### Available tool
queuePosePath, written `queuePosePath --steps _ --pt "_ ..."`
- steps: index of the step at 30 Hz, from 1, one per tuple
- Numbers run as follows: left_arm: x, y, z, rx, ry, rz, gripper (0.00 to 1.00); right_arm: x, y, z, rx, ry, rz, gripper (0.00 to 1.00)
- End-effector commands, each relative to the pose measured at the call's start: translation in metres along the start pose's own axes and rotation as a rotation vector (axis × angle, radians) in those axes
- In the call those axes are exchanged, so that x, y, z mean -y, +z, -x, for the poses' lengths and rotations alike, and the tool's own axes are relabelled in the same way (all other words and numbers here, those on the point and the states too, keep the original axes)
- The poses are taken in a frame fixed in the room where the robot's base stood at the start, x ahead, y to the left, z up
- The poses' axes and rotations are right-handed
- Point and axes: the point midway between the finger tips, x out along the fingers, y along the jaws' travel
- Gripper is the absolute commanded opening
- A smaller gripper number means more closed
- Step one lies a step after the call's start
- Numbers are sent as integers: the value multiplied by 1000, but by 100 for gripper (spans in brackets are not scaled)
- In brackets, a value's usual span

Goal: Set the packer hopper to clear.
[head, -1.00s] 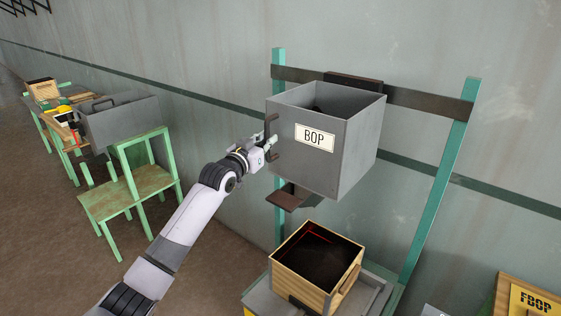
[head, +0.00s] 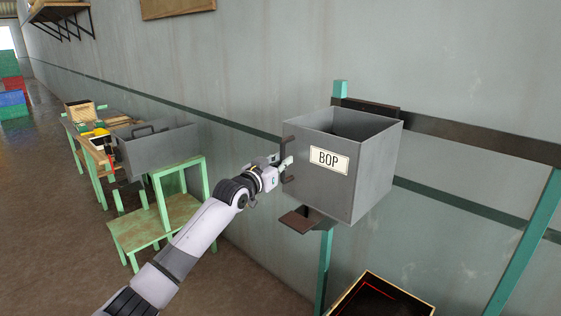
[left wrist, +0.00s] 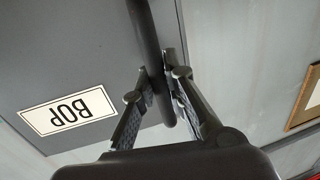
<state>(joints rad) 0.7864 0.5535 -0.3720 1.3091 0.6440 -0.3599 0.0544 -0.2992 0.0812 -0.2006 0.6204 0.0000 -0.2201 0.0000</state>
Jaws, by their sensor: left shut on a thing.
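The hopper, a grey open-topped metal box (head: 365,178) with a white "BOP" label (head: 328,160), hangs on a dark rail (head: 470,140) between green posts. A dark bar handle (head: 289,160) runs upright on its left side. My left gripper (head: 284,163) is shut on this handle. In the left wrist view, the handle (left wrist: 150,50) passes between the fingers (left wrist: 158,98), and the label (left wrist: 68,109) appears upside down. The hopper now reaches past the left post (head: 324,265). My right gripper is out of view.
A wooden crate with a dark inside (head: 380,297) stands lower right of the hopper. A brown plate (head: 300,219) sticks out below the hopper.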

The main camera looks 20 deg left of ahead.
Motion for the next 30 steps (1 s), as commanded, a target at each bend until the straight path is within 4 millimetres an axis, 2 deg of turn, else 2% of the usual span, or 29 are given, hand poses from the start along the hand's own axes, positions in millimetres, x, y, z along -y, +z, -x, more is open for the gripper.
queuePosePath --steps 3,9,10,19,25,30 --pt "4 -4 0 -5 -6 -3 0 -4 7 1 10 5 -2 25" --pt "5 -4 0 -5 -8 -4 0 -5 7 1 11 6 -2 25" --pt "5 -4 0 -5 -8 -4 13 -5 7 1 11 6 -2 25" --pt "4 -3 0 -3 -6 -3 33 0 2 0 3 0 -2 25" --pt "2 -2 0 -2 -4 -2 33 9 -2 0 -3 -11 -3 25" --pt "2 -1 3 -1 -3 -2 33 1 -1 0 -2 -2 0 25"
